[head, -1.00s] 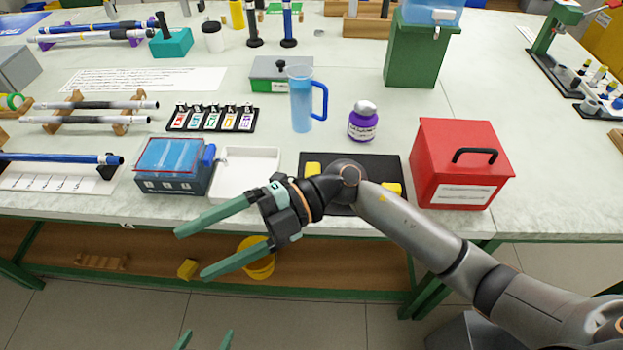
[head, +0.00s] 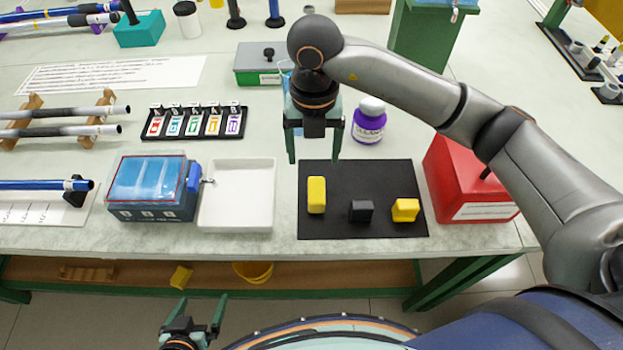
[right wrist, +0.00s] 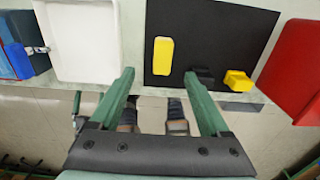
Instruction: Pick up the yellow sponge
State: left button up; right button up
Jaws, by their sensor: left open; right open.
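Two yellow blocks lie on a black mat (head: 340,227). The left yellow block (head: 316,195) is oblong with rounded corners; the right yellow block (head: 405,210) is smaller and less regular. I cannot tell for sure which is the sponge. My right gripper (head: 314,158) is open and empty, pointing down near the mat's back edge, apart from both blocks. In the right wrist view, the left yellow block (right wrist: 163,56) shows between and beyond the open fingertips (right wrist: 159,74), and the right yellow block (right wrist: 237,81) lies outside them. My left gripper (head: 202,300) is open and empty, in front of the table.
A dark block (head: 361,211) lies between the yellow ones. A white tray (head: 207,222) stands left of the mat, a red box (head: 455,165) right of it, and a purple jar (head: 369,122) behind. A yellow bucket (head: 253,272) and a yellow piece (head: 181,277) are low under the tabletop.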

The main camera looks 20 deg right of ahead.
send_over(317, 190)
jog(key=f, duration=0.6)
jog(key=shift+w+a+f, duration=0.1)
jog(key=shift+w+a, duration=0.1)
jog(key=shift+w, duration=0.05)
jog(key=f, duration=0.2)
jog(key=f+p, duration=0.1)
jog(key=f, duration=0.1)
jog(key=shift+s+d+f, duration=0.1)
jog(key=shift+s+d, duration=0.05)
jog(key=shift+s, duration=0.1)
jog(key=shift+f, duration=0.55)
grip_shut()
